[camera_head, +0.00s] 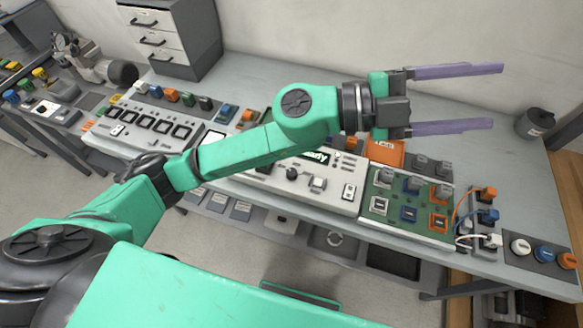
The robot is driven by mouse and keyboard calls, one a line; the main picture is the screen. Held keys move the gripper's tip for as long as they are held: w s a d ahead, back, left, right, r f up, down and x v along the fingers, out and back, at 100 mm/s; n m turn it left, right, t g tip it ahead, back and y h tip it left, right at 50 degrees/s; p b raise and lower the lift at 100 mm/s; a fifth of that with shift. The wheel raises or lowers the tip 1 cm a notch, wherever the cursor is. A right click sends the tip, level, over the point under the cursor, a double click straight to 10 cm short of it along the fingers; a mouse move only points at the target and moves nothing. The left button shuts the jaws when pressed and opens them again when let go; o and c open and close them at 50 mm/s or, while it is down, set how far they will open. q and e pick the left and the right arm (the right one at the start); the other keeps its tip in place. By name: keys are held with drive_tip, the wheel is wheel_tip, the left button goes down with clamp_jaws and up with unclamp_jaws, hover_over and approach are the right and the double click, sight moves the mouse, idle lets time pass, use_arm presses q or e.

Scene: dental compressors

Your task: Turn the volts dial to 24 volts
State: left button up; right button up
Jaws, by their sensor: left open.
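My left arm comes in from the left and reaches over the workbench. Its gripper (497,96) is open and empty, with two purple fingers spread apart and pointing right, above the back of the bench. No dial can be picked out as the volts dial, since the labels are too small to read. A black round knob (291,174) sits on the white panel (325,193), below a display with green letters (313,155). White (521,247), blue (543,253) and orange (567,261) round knobs sit at the right end. The gripper touches none of these. My right gripper is out of view.
The workbench (255,70) runs along the wall, its back part mostly clear. A drawer cabinet (168,35) stands at the back left. A green panel (408,205) with coloured switches lies right of centre. A dark cylinder (534,123) stands at the far right.

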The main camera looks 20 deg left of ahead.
use_arm(q)
wheel_tip(320, 180, down, 8)
drive_tip(key=s+d+m+g+y, duration=0.1)
drive_tip(key=s+m+g+y, duration=0.2)
drive_tip(key=m+g+y, duration=0.2)
drive_tip(key=n+t+y, duration=0.1)
drive_tip(key=n+y, duration=0.2)
drive_tip(key=y, duration=1.2)
approach(292, 172)
wheel_tip(292, 172, down, 8)
drive_tip(key=p, duration=0.4)
drive_tip(key=shift+s, duration=0.1)
drive_tip(key=shift+f, duration=0.35)
clamp_jaws()
